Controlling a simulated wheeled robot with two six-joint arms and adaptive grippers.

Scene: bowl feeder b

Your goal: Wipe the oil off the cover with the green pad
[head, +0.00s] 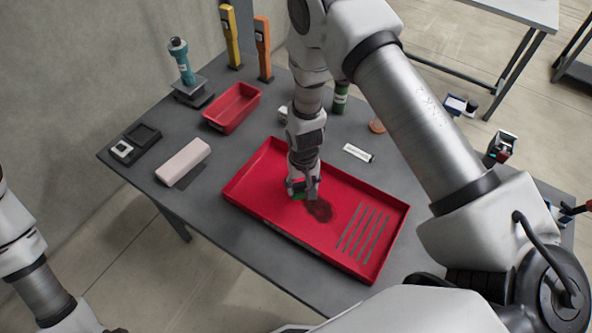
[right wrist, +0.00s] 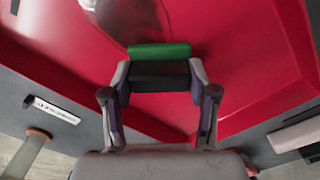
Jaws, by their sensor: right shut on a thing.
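The red cover (head: 262,218) lies on the grey table like a shallow tray, with several slots at its right end. A dark oil stain (head: 320,210) is on its middle; part of the stain shows at the top of the right wrist view (right wrist: 135,15). My right gripper (head: 302,190) is over the cover, just left of the stain. It is shut on the green pad (right wrist: 160,50), whose green edge faces the cover. I cannot tell whether the pad touches the cover. My left gripper is not clearly in view; only my left arm shows at the left edge.
A pale pink block (head: 183,162), a small red bin (head: 232,107) and a black tray (head: 135,145) stand left of the cover. Behind it are a white label (head: 358,153) and a green bottle (head: 340,97). Yellow (head: 231,38) and orange (head: 263,48) devices stand at the back.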

